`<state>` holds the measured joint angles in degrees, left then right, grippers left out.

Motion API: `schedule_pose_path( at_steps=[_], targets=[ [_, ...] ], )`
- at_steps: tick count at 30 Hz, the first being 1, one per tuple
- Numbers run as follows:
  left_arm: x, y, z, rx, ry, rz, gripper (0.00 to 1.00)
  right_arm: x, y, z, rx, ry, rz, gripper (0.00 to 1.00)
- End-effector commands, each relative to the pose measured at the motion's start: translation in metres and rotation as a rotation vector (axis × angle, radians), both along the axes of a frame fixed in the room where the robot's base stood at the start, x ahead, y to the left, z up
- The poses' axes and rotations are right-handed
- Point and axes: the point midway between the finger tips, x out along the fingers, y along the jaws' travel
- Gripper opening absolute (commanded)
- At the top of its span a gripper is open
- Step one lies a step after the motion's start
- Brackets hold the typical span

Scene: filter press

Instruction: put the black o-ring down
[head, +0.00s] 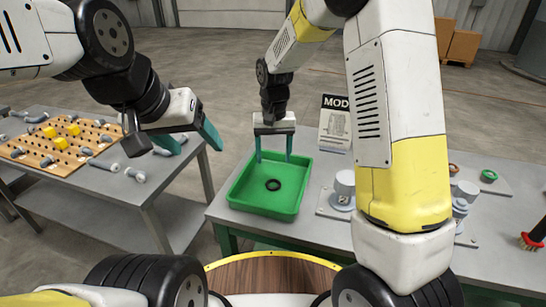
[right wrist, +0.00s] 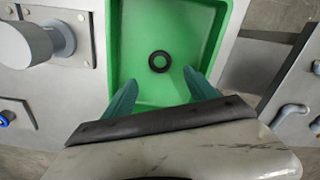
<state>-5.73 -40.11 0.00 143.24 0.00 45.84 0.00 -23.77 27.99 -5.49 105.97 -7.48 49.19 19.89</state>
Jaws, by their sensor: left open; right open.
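The black o-ring (head: 273,184) lies flat on the floor of the green tray (head: 236,187), near its middle. In the right wrist view the o-ring (right wrist: 159,62) lies beyond my fingertips, apart from them, inside the tray (right wrist: 114,60). My right gripper (head: 273,158) is open and empty over the tray's far part, its teal fingers pointing down. It also shows in the right wrist view (right wrist: 160,85), with the fingers spread wide. My left gripper (head: 190,145) is open and empty, above the gap between the two tables.
A wooden peg board (head: 62,143) with yellow blocks and grey fittings is on the left table (head: 125,188). A sign (head: 335,123) stands behind the tray. Grey cylindrical parts (head: 343,188), a green ring (head: 489,175) and a red brush (head: 530,240) are to the right.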

Motion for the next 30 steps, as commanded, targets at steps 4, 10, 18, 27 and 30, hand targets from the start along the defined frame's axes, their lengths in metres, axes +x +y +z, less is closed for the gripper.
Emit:
schedule_pose_path(
  at_steps=[4,10,18,27,30],
  targets=[
    [0.000,0.000,0.000,0.000,0.000,0.000,0.69,0.001,0.000,0.020,0.001,-0.002,0.000,0.66],
    [0.000,0.000,0.000,0.000,0.000,0.000,0.69,-0.007,-0.011,0.045,0.021,-0.023,-0.005,0.66],
    [0.000,0.000,0.000,0.000,0.000,0.000,0.69,-0.068,-0.069,0.130,0.131,-0.183,-0.020,0.66],
    [0.000,0.000,0.000,0.000,0.000,0.000,0.69,-0.167,-0.119,0.179,0.194,-0.409,-0.020,0.66],
    [0.000,0.000,0.000,0.000,0.000,0.000,0.69,-0.192,-0.127,0.182,0.197,-0.470,-0.019,0.66]
  ],
)
